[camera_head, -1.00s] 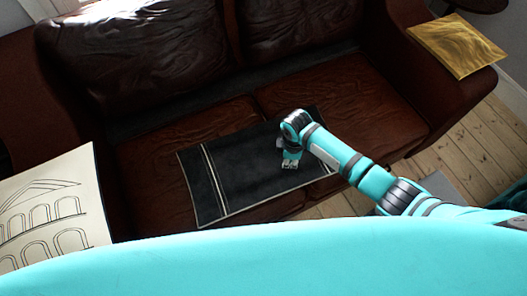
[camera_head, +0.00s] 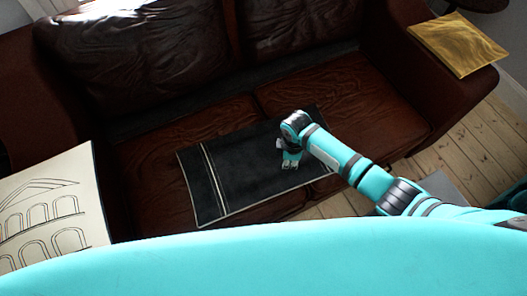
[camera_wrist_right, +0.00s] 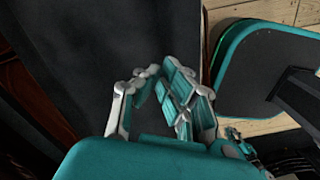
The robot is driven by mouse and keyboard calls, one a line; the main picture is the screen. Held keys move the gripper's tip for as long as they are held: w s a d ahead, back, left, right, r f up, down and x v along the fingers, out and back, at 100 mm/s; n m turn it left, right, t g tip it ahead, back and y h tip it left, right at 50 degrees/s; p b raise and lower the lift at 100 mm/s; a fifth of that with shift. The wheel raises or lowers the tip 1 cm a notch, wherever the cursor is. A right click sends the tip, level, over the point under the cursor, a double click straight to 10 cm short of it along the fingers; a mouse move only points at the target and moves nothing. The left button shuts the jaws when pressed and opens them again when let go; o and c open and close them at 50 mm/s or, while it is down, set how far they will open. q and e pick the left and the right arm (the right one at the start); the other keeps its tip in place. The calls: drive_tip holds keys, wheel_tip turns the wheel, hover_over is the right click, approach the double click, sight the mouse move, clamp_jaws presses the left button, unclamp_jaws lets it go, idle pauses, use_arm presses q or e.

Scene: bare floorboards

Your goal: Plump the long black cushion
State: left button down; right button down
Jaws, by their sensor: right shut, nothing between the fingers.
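The long black cushion (camera_head: 245,165) lies flat across the brown leather sofa seat, with pale stripes near its left end and a light edge. My right gripper (camera_head: 290,164) is over the right part of the cushion, shut and empty, its fingers pointing down. In the right wrist view the cushion (camera_wrist_right: 130,35) fills the upper middle, and the gripper (camera_wrist_right: 160,75) is in front of it. I cannot tell whether the fingertips touch the cloth. My left gripper is not in view.
The brown leather sofa (camera_head: 180,125) has a high back behind the cushion and an arm at the right. A gold cushion (camera_head: 457,44) lies on that arm. A white sheet with an arch drawing (camera_head: 50,205) stands at the left. Bare floorboards (camera_head: 480,140) show at the right.

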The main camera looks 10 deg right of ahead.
sight(288, 170)
drive_tip(key=shift+f+b, duration=0.95)
drive_tip(key=shift+f, duration=0.7)
drive_tip(key=shift+f, duration=0.25)
drive_tip(key=shift+r, duration=0.1)
wheel_tip(288, 170, up, 6)
drive_tip(key=p, duration=0.7)
drive_tip(key=shift+r, duration=0.2)
drive_tip(key=shift+f, duration=0.1)
drive_tip(key=shift+a, duration=0.1)
drive_tip(key=s+a, duration=0.1)
drive_tip(key=a, duration=0.2)
drive_tip(key=s+a, duration=0.1)
drive_tip(key=a, duration=0.7)
drive_tip(key=shift+s+a, duration=0.2)
drive_tip(key=shift+s, duration=0.2)
